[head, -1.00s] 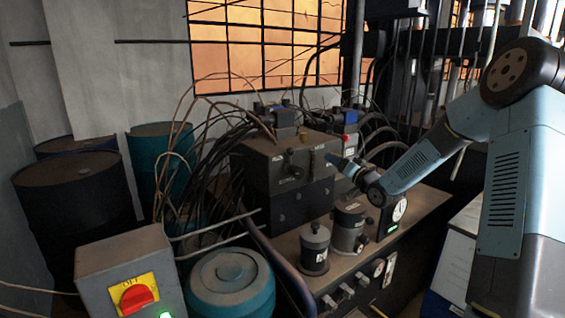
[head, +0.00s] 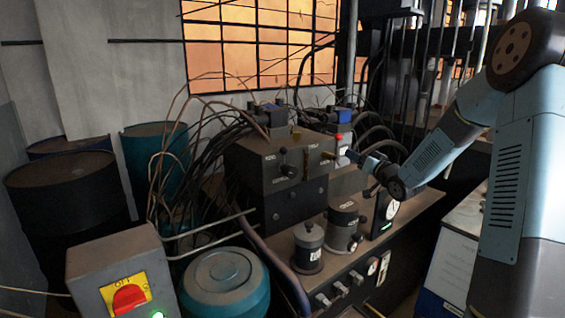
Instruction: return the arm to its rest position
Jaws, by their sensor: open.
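My arm (head: 450,145) comes in from the right side of the head view, bent at its upper joint. My gripper (head: 352,155) is at the arm's far end, small in the picture, in front of the right side of a dark control box (head: 275,160). The jaws are too small to make out in detail, and I see nothing held in them. I cannot tell whether the gripper touches the box or stands clear of it.
Two canisters (head: 308,247) and (head: 343,225) and a round gauge (head: 392,209) stand on the bench below the arm. A switch box with a red knob (head: 129,298), a teal drum (head: 224,282) and dark barrels (head: 68,205) are at left. Cables (head: 172,165) hang behind.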

